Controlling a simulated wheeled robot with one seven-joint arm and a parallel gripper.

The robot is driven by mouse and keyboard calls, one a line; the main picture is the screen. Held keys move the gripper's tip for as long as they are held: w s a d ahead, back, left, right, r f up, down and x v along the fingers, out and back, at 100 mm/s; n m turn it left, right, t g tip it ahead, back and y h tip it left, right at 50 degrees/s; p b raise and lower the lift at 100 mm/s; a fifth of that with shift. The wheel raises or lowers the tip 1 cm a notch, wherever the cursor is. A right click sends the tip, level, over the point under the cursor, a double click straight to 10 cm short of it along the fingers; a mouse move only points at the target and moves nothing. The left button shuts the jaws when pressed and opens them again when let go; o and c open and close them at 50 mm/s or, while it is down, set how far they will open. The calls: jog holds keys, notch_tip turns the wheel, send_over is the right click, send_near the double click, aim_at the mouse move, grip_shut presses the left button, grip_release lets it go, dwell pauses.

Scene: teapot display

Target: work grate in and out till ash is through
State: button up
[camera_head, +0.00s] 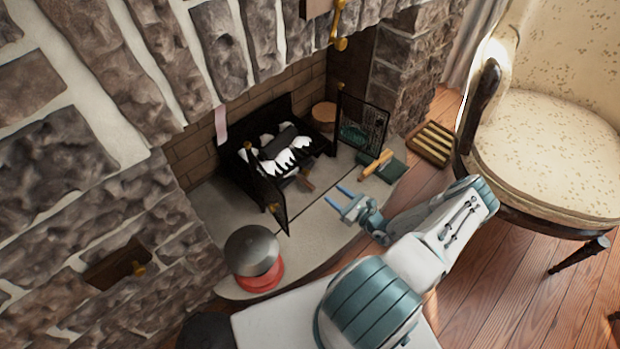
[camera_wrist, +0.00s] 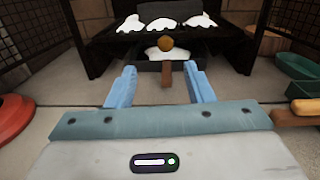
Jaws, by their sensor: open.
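The black grate (camera_head: 243,178) stands in the stone fireplace, heaped with white ash (camera_head: 262,158) around a dark log (camera_head: 281,137). In the wrist view the grate (camera_wrist: 110,45) is straight ahead, with a round brass-coloured knob (camera_wrist: 166,44) at its front middle. Below the knob, a dark pan (camera_wrist: 145,66) holds some white ash, and a brown handle (camera_wrist: 166,76) sticks out toward me. My gripper (camera_head: 339,197) is open and empty in front of the grate. Its blue fingertips (camera_wrist: 158,74) straddle the brown handle in the picture; whether they reach it, I cannot tell.
Mesh doors stand open at left (camera_head: 271,187) and right (camera_head: 361,124). A red-based grey dome (camera_head: 252,251) is on the hearth at left. A green tray (camera_head: 393,169) and wooden-handled tool (camera_head: 376,165) lie at right. An armchair (camera_head: 545,140) stands beyond. Bare hearth lies before the grate.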

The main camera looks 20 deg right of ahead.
aim_at(308, 174)
jog(key=shift+d+f+m+h, duration=0.1)
jog(key=shift+f+m+h, duration=0.2)
jog(key=shift+f+m, duration=0.15)
jog(key=shift+w+f, duration=0.1)
jog(key=shift+f, duration=0.05)
jog(key=b+x, duration=0.4)
jog(key=x, duration=0.8)
jog(key=shift+w, duration=0.7)
jog(key=shift+c, duration=0.2)
